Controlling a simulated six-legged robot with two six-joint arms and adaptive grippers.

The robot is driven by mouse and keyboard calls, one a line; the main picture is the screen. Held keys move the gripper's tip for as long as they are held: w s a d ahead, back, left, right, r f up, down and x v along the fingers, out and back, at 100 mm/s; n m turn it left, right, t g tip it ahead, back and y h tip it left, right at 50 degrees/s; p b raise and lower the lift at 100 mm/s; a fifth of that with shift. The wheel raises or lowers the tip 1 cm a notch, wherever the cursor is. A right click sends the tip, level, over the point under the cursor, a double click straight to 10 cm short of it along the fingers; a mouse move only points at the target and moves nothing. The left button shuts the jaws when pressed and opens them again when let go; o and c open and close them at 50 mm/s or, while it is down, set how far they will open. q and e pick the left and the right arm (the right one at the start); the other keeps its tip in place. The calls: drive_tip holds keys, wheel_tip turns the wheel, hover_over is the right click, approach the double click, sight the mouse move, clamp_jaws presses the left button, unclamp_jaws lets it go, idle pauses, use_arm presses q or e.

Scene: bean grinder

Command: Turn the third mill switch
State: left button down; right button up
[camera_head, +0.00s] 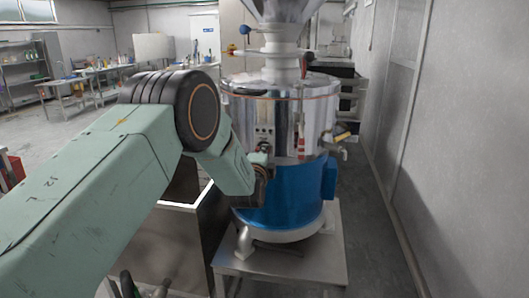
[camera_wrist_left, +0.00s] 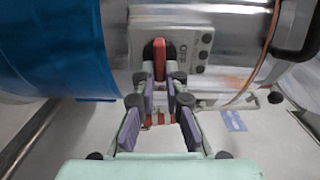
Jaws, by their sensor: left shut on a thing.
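The mill (camera_head: 285,110) is a shiny metal drum with a blue lower body (camera_head: 290,208). In the left wrist view a light switch panel (camera_wrist_left: 193,45) on the drum carries a red switch (camera_wrist_left: 159,58) and several black knobs. My left gripper (camera_wrist_left: 160,78) is shut on the red switch, with a fingertip on each side of it. In the head view my left arm reaches in from the left, and the gripper (camera_head: 261,178) is at the mill's front, partly hidden by the wrist. I cannot tell the switch's number. My right gripper does not show.
The mill stands on a low metal table (camera_head: 285,268). An open metal bin (camera_head: 172,240) is left of it, partly behind my arm. A grey wall (camera_head: 455,120) closes the right side. Worktables (camera_head: 95,75) stand far off at left, with open floor before them.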

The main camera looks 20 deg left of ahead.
use_arm(q)
drive_tip(key=shift+m, duration=0.4)
drive_tip(key=c, duration=1.4)
unclamp_jaws()
drive_tip(key=v, duration=1.2)
